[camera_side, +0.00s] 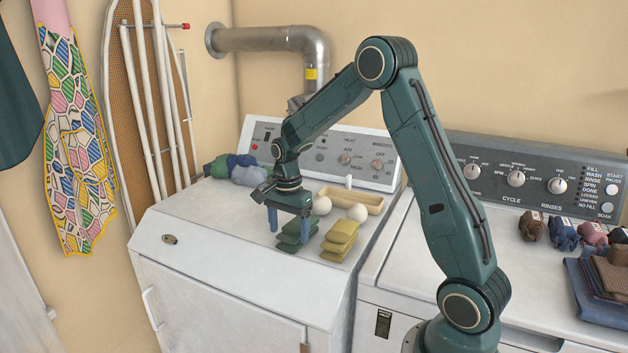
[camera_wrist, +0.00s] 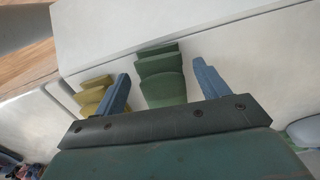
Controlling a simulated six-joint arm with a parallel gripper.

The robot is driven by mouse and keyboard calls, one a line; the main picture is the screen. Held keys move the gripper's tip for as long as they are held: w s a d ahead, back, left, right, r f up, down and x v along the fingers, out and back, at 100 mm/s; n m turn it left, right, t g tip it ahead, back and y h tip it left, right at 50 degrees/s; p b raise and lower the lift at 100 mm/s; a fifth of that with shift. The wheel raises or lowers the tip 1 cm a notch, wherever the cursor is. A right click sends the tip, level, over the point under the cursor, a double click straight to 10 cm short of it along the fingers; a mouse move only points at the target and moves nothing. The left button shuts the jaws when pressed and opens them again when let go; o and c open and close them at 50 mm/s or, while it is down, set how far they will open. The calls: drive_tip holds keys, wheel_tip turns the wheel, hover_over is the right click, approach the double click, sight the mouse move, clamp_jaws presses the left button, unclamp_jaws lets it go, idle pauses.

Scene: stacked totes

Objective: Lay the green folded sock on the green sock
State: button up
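Green folded socks (camera_side: 293,241) lie stacked on the white dryer top, below my gripper. The stack also shows in the wrist view (camera_wrist: 161,80), where several folded layers are visible. My gripper (camera_side: 289,223) points down over this stack with its two blue fingers apart, one on each side. In the wrist view the gripper (camera_wrist: 162,80) shows a gap between each finger and the green socks. It is open and holds nothing. Whether the fingertips reach down beside the top sock is hard to tell. My fingers and palm hide parts of the stack.
A yellow-green folded stack (camera_side: 340,239) stands close to the right of the green one. Behind are two pale balls (camera_side: 357,212), a tan tray (camera_side: 350,198) and rolled socks (camera_side: 246,169). The dryer's front edge (camera_side: 236,235) is near; its top is clear to the left.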

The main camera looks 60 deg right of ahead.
drive_tip(key=shift+r, duration=0.15)
wheel_tip(320, 180, up, 12)
idle(0.8)
idle(0.5)
drive_tip(key=s+a+r+n+t, duration=0.3)
drive_tip(key=s+a+r+n, duration=0.4)
drive_tip(key=s+a+n, duration=0.3)
drive_tip(key=s+a+f+n+t, duration=0.1)
drive_tip(key=s+a+n, duration=0.2)
drive_tip(key=s, duration=0.3)
drive_tip(key=s+a+f+n+t, duration=0.1)
drive_tip(key=s+a+n, duration=0.2)
drive_tip(key=s+n, duration=0.3)
drive_tip(key=shift+s+f+t, duration=0.3)
drive_tip(key=shift+s+f, duration=0.05)
drive_tip(key=shift+s, duration=0.35)
